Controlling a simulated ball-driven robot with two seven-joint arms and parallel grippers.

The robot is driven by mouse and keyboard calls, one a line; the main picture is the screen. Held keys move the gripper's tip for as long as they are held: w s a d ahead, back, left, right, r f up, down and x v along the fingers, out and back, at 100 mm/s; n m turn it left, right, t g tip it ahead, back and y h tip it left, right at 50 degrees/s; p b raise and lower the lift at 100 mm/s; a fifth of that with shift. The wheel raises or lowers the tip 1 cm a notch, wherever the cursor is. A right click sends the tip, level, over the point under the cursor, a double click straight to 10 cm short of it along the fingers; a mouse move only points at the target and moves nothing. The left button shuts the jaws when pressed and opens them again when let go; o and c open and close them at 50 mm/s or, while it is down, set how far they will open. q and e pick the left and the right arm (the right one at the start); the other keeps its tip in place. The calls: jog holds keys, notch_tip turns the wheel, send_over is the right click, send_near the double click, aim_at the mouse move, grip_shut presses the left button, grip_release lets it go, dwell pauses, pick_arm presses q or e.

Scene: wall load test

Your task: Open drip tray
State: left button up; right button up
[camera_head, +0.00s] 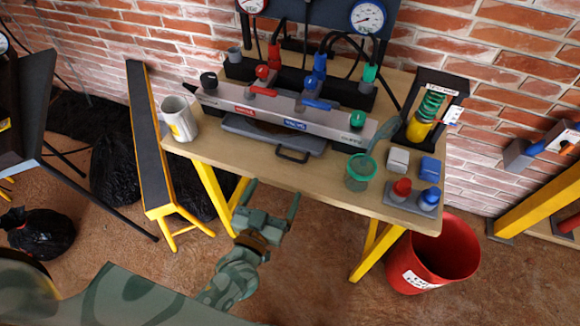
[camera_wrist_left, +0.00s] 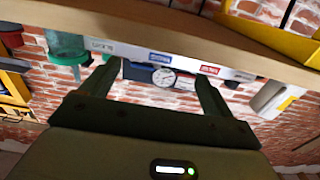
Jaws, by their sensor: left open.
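The drip tray (camera_head: 262,136) is a flat grey tray on the wooden table, under the long grey manifold (camera_head: 290,113). Its black handle (camera_head: 293,155) sticks out toward the table's front edge. My left gripper (camera_head: 272,196) is open and empty, in front of that edge and below the handle in the head view, apart from it. In the left wrist view, the open fingers (camera_wrist_left: 158,72) point toward the table edge and the manifold's labelled front, which appear upside down. I cannot make out the tray in that view. My right gripper is not in view.
A green cup (camera_head: 360,172) stands near the front edge, right of the tray. Small red and blue pieces lie farther right. A red bucket (camera_head: 435,255) stands on the floor. A yellow-legged bench (camera_head: 152,140) stands left.

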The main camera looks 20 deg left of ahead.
aim_at(289, 160)
pick_arm(q)
jog(key=w+b, duration=0.1)
jog(key=w, duration=0.7)
jog(key=shift+w+d+f+b, duration=0.1)
jog(key=shift+w+f+b, duration=0.1)
jog(key=shift+b, duration=0.2)
jog(key=shift+w+r, duration=0.15)
jog(key=shift+w, duration=0.25)
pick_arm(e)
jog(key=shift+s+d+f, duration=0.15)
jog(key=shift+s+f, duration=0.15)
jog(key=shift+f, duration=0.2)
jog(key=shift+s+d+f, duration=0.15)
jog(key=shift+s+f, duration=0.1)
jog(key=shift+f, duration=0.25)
